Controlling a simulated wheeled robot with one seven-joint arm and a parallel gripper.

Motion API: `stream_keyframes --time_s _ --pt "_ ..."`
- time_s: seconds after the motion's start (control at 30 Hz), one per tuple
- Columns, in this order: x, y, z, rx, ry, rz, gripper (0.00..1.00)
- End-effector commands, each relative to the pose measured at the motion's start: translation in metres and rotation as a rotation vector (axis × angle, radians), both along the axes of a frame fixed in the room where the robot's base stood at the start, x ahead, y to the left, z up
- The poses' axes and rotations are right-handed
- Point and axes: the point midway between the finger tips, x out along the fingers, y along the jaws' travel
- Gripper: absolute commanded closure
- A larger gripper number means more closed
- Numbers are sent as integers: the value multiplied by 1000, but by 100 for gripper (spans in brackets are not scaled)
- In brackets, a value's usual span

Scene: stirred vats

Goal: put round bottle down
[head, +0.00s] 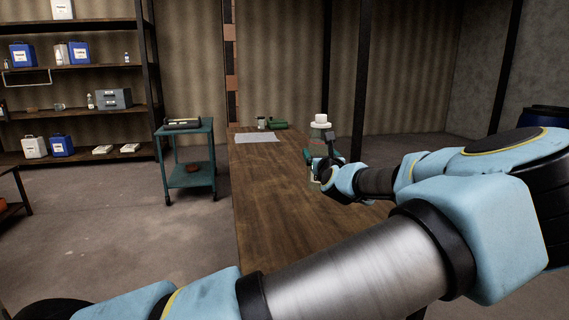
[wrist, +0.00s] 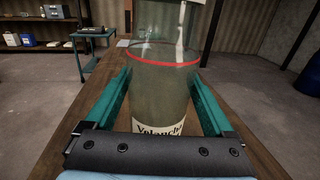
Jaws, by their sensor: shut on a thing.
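The round bottle is clear glass with a red ring and a white label, and fills the middle of the wrist view (wrist: 162,85). In the head view its white cap and upper part (head: 320,121) show above my gripper. My gripper (head: 316,160) is shut on the bottle, with one teal finger on each side of it in the wrist view. The bottle looks upright over the long wooden table (head: 265,185). Its base is hidden, so I cannot tell whether it touches the tabletop.
A pale sheet (head: 257,137), a green object (head: 278,125) and a small grey cup (head: 262,122) are at the table's far end. A teal trolley (head: 188,178) stands left of the table. Shelves (head: 80,110) hold several containers. The table's near left part is clear.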

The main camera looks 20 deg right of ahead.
Motion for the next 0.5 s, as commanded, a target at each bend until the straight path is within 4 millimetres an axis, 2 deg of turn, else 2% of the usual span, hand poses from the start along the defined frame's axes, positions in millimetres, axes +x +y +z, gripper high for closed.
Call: stream_keyframes --time_s 0.03,0.27,0.5 --pt "0 0 -10 -2 -2 0 99" --pt "0 0 -31 0 -2 0 99" --pt "0 0 -70 -1 -2 0 99"
